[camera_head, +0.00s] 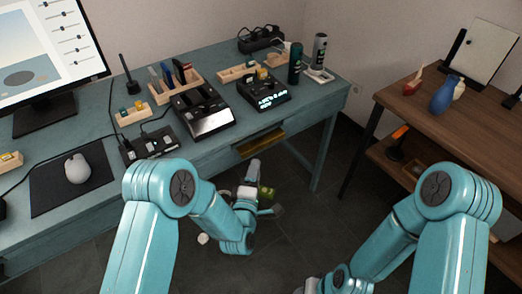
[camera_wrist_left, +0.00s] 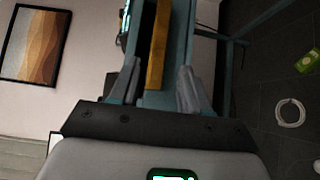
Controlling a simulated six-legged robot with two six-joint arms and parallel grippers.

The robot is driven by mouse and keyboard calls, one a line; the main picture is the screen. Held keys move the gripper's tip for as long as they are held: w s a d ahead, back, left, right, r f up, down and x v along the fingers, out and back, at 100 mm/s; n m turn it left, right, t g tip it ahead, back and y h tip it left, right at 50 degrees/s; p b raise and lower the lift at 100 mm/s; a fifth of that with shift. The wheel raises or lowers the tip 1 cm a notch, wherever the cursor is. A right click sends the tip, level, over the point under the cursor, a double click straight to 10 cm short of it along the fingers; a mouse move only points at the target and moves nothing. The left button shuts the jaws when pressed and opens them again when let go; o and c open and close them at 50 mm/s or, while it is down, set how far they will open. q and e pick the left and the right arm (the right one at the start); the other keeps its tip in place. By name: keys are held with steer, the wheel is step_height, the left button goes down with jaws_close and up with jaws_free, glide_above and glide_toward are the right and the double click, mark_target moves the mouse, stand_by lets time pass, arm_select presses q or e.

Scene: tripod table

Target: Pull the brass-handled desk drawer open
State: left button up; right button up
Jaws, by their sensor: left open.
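The teal desk (camera_head: 215,62) has a drawer under its front edge with a long brass handle (camera_head: 259,143). In the left wrist view the brass handle (camera_wrist_left: 158,45) runs lengthwise between the two fingers. My left gripper (camera_head: 254,168) is open, below and in front of the handle in the head view. In the wrist view the left gripper's (camera_wrist_left: 158,82) fingers stand apart on either side of the handle's near end, with gaps to it. The drawer front appears flush with the desk. My right gripper is at the bottom edge of the head view, mostly cut off.
A monitor (camera_head: 52,58), a mouse (camera_head: 77,168) and several devices stand on the desk. A wooden side table (camera_head: 430,112) with a blue vase (camera_head: 443,95) stands at the right. A green box (camera_wrist_left: 308,61) and a white ring (camera_wrist_left: 290,112) lie on the dark floor.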

mark_target(261, 148)
arm_select(q)
steer(key=w, duration=0.3)
steer(key=w+d, duration=0.1)
steer(key=w, duration=0.5)
steer(key=shift+d, duration=0.25)
steer(key=shift+c, duration=0.3)
steer(key=shift+s+f, duration=0.1)
jaws_close()
